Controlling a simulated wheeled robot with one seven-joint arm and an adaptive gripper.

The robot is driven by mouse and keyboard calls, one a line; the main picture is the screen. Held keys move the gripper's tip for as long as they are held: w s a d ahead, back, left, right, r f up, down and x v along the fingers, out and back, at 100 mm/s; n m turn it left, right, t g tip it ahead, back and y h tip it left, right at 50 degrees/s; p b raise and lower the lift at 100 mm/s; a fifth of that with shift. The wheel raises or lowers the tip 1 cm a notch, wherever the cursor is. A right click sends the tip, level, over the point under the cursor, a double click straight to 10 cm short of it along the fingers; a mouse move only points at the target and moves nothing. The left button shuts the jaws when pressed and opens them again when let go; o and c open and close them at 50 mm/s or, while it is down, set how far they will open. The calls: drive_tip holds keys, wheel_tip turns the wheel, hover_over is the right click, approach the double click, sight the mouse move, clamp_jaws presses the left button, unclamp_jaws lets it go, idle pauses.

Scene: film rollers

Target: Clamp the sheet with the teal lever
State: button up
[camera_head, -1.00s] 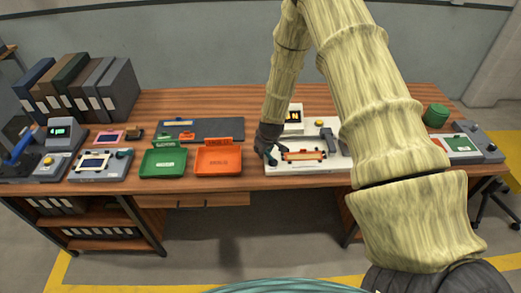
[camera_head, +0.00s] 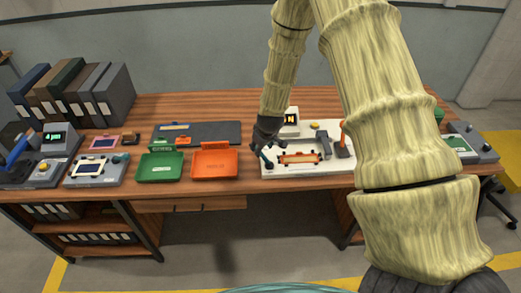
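The white station (camera_head: 287,170) stands on the desk, right of the middle. A framed sheet with an orange-brown face (camera_head: 300,158) lies flat on it. A small teal part, which looks like the lever (camera_head: 266,158), shows at the station's left end, beside the sheet. My gripper (camera_head: 263,151) is dark and points down at that left end, right at the teal part. I cannot tell whether it touches or grips the teal part. The fingers are small and dark, and the lever's base is partly hidden behind them.
An orange upright lever (camera_head: 343,138) and a grey block (camera_head: 323,143) stand at the station's right. An orange tray (camera_head: 214,175) and a green tray (camera_head: 160,180) lie to its left. Binders (camera_head: 110,95) stand at the far left. My arm covers the desk's right part.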

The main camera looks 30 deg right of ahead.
drive_tip(key=shift+v, duration=2.3)
drive_tip(key=shift+w, duration=0.1)
